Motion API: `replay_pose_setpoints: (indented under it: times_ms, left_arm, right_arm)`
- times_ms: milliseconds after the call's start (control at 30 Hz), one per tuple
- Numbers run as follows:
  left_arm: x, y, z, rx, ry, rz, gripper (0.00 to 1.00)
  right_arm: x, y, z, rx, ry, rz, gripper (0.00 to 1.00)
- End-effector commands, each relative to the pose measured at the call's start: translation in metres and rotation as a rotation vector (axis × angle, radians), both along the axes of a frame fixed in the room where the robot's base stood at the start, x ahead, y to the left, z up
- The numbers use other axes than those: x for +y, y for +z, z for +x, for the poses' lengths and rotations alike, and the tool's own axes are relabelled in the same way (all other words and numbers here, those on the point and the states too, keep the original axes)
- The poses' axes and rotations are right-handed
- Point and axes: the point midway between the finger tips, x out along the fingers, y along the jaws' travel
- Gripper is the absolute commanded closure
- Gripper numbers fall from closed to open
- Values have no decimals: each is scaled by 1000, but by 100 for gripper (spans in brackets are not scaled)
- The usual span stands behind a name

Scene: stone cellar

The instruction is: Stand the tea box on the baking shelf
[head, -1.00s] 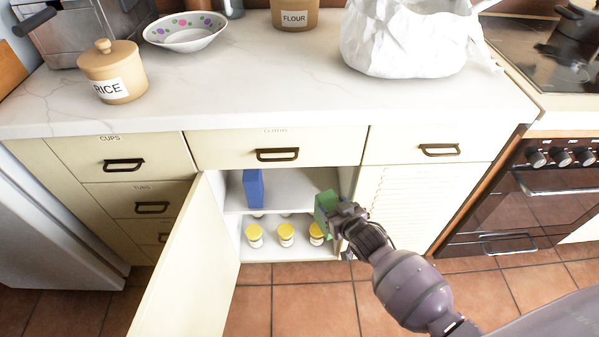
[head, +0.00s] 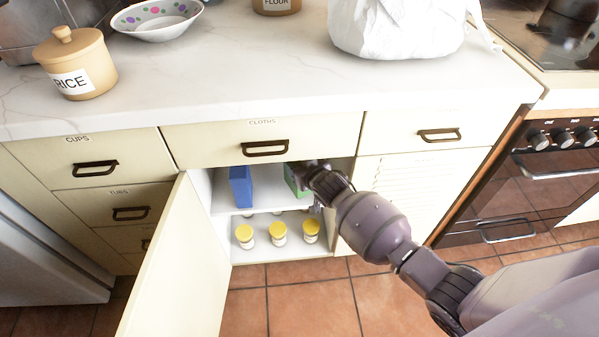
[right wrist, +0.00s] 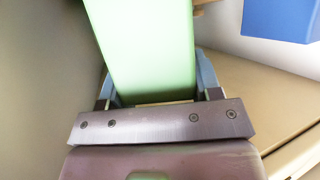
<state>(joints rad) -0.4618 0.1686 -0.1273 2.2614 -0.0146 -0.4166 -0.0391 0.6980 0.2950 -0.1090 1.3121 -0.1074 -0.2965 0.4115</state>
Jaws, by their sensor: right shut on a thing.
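The green box (head: 291,179), which I take to be the tea box, is inside the open cupboard, at the right end of the upper shelf (head: 265,196). My right gripper (head: 308,172) is shut on it. In the right wrist view the green box (right wrist: 145,45) stands out between the two fingers (right wrist: 155,85). I cannot tell whether its base touches the shelf. The gripper and arm hide part of it. No shelf label is readable. My left gripper is not in view.
A blue box (head: 241,186) stands at the left on the upper shelf, with free room between it and the green box. Several yellow-lidded jars (head: 278,233) stand on the lower shelf. The open cupboard door (head: 170,265) juts out at the left.

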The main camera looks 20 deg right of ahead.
Motion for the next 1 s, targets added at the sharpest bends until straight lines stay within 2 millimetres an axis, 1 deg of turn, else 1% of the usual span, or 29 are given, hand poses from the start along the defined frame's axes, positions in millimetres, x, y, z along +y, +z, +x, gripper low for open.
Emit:
replay_pose_setpoints:
  times_ms: [33, 133, 167, 233, 400, 533, 667, 700, 833, 1000]
  left_arm:
    - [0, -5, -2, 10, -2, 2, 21]
    - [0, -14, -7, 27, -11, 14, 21]
    - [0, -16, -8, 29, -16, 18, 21]
    - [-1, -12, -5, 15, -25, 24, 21]
    - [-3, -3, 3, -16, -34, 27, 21]
    - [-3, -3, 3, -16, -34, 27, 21]
    - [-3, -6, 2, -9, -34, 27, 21]
    - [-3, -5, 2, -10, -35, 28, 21]
    - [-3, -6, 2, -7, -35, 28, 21]
    - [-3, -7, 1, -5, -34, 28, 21]
  right_arm:
    - [1, -6, 3, 3, 1, 0, 89]
    - [0, -27, -1, 11, 0, -1, 89]
    - [0, -32, -1, 12, 0, -1, 89]
    - [0, -40, 0, 11, 0, 0, 89]
    - [0, -36, 2, 2, 0, 0, 89]
    - [0, -35, 2, 0, 0, 0, 89]
    - [0, -39, 2, 2, 0, 0, 89]
    - [0, -39, 2, 2, 0, -1, 37]
    - [0, -38, 2, 1, 0, -1, 17]
    - [0, -38, 2, 1, 0, -1, 16]
